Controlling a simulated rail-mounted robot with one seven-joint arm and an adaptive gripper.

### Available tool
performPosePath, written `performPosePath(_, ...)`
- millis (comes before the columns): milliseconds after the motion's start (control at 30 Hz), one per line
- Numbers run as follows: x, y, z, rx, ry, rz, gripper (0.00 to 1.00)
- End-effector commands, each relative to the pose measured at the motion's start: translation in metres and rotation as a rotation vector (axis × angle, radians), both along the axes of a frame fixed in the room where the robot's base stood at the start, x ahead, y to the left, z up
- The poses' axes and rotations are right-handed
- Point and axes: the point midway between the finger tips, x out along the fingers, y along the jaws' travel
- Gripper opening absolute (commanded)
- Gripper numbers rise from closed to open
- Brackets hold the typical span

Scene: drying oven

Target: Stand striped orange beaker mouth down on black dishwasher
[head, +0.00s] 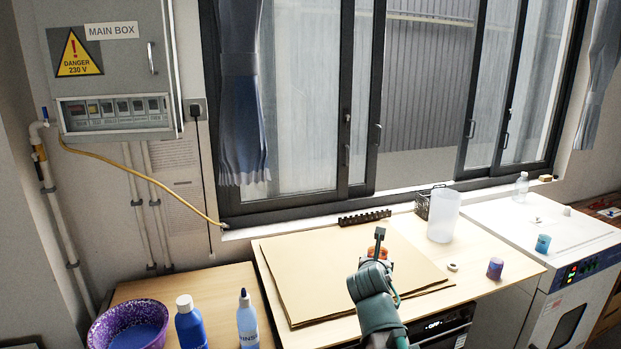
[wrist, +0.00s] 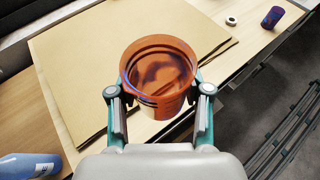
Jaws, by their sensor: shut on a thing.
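The orange beaker (wrist: 158,68) is between the two fingers of my gripper (wrist: 160,92) in the wrist view. The gripper is shut on it, with a finger on either side. Its open mouth appears to face the wrist camera, and dark stripes show on its wall. In the head view only a little of the orange beaker (head: 378,252) shows past my gripper (head: 377,262), over the wooden worktop. The black dishwasher (head: 447,327) is under the worktop's front edge, partly hidden by my arm, with a lit display.
A brown board (head: 320,270) lies on the worktop (head: 490,248). A clear beaker (head: 443,215), a black basket (head: 422,205), a white ring (head: 453,267) and a purple cup (head: 495,268) stand to the right. A purple bowl (head: 105,325) and bottles (head: 190,325) are at the left.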

Motion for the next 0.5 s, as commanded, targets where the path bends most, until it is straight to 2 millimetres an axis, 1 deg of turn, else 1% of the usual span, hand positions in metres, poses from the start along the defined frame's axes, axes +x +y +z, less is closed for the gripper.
performPosePath(33, 0.003, -0.001, 0.015, 0.0, 0.0, 0.0, 0.13)
performPosePath(500, 0.021, -0.006, 0.075, 0.0, 0.0, 0.001, 0.13)
